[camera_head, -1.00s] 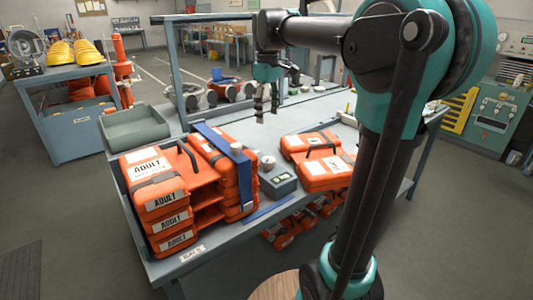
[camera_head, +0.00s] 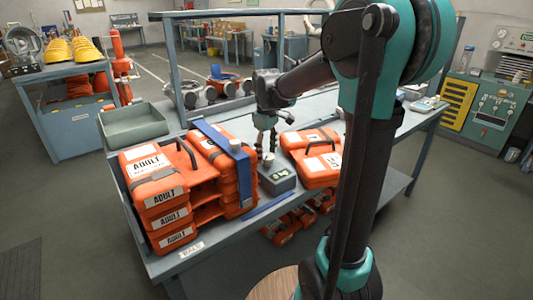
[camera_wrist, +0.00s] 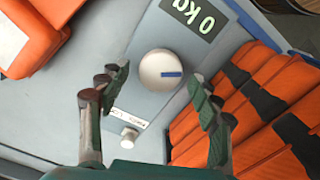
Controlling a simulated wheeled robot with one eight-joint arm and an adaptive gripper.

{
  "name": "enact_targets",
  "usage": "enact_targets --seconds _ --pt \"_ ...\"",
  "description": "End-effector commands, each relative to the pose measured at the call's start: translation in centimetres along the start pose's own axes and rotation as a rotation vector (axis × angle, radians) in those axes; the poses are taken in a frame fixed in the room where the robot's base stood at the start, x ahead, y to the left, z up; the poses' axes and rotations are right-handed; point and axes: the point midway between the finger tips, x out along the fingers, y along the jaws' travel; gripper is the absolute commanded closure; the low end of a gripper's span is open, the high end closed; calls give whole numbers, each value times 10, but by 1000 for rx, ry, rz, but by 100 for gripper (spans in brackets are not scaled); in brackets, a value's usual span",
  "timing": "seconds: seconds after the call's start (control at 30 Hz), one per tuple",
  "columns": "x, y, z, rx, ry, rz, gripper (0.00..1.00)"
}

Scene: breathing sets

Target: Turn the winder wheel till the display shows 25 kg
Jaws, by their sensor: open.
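The winder box (camera_head: 278,181), grey with a small lit display, stands on the bench between the orange stacks. In the wrist view its display (camera_wrist: 196,14) reads 0 kg. The winder wheel (camera_wrist: 160,70) is a round white knob with a blue mark pointing right. A smaller pale knob (camera_wrist: 129,137) sits below it beside a small label. My gripper (camera_head: 266,150) is directly above the box, pointing down. In the wrist view my gripper (camera_wrist: 157,88) is open, one finger on each side of the wheel, apparently not touching it. In the head view the fingers largely hide the wheel.
More orange cases (camera_head: 318,168) lie close on the right. A green-grey tray (camera_head: 133,126) is at the far left.

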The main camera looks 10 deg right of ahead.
Motion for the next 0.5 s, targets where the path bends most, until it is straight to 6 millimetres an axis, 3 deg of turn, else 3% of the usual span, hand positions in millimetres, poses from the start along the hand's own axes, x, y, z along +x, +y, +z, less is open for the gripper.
enact_targets --seconds 0.33,0.5 --pt "4 0 0 0 0 0 36" --pt "4 0 0 0 0 0 57"
